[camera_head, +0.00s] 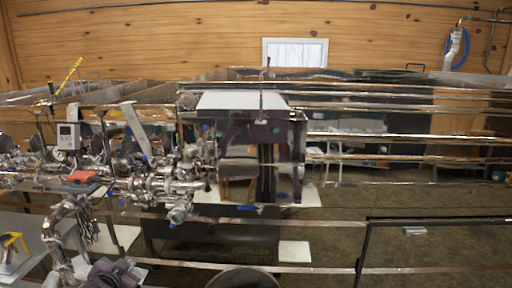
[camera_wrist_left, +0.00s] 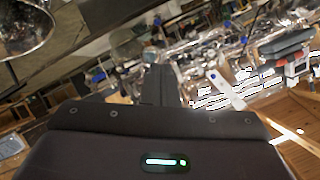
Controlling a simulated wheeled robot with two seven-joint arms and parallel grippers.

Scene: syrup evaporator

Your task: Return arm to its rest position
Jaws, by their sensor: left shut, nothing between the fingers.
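My left gripper (camera_head: 112,272) shows at the bottom left of the head view, low and in front of the steel pipework. In the left wrist view its two dark fingers (camera_wrist_left: 160,85) stand together, shut, with nothing between them. The gripper is apart from the pipes as far as I can see. My right gripper is in neither view.
Steel pipes and valves (camera_head: 180,185) fill the left, beside a shiny box (camera_head: 285,150) with dark reflections. Long metal rails cross the right side. A dark-framed panel (camera_head: 435,218) stands at lower right. A red-handled tool (camera_head: 82,177) lies on the pipework.

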